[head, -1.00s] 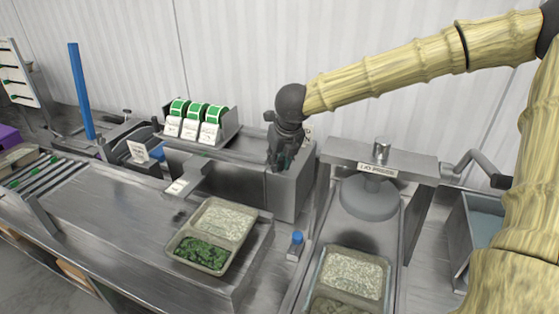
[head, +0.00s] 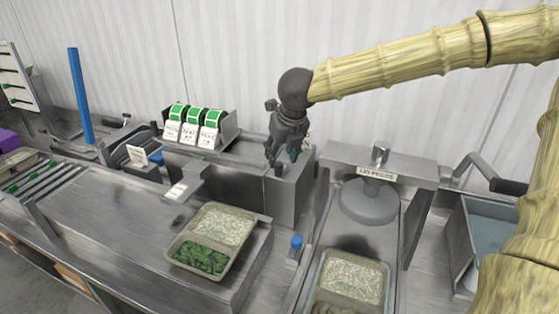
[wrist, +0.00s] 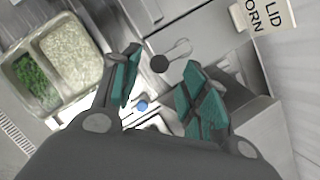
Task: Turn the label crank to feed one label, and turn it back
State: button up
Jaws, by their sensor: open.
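The label crank shows in the wrist view as a small pale lever with a dark round knob (wrist: 160,64). The knob appears between and just beyond my open teal-padded fingers; contact is not visible. In the head view my gripper (head: 281,155) points down over the right end of the grey label machine (head: 285,195), and I cannot make out the crank there. The gripper is empty. A white label (head: 178,191) lies on the machine's front ledge. Green label rolls (head: 196,115) stand in a rack on its top.
A tray of rice and greens (head: 212,240) sits in front of the machine; it also shows in the wrist view (wrist: 50,65). To the right is the lid press (head: 368,200) with its side handle, and another rice tray (head: 350,280). A blue button (head: 296,242) stands between them.

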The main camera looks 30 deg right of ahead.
jog(key=v, duration=0.6)
jog(key=shift+r, duration=0.35)
jog(key=shift+s, duration=0.1)
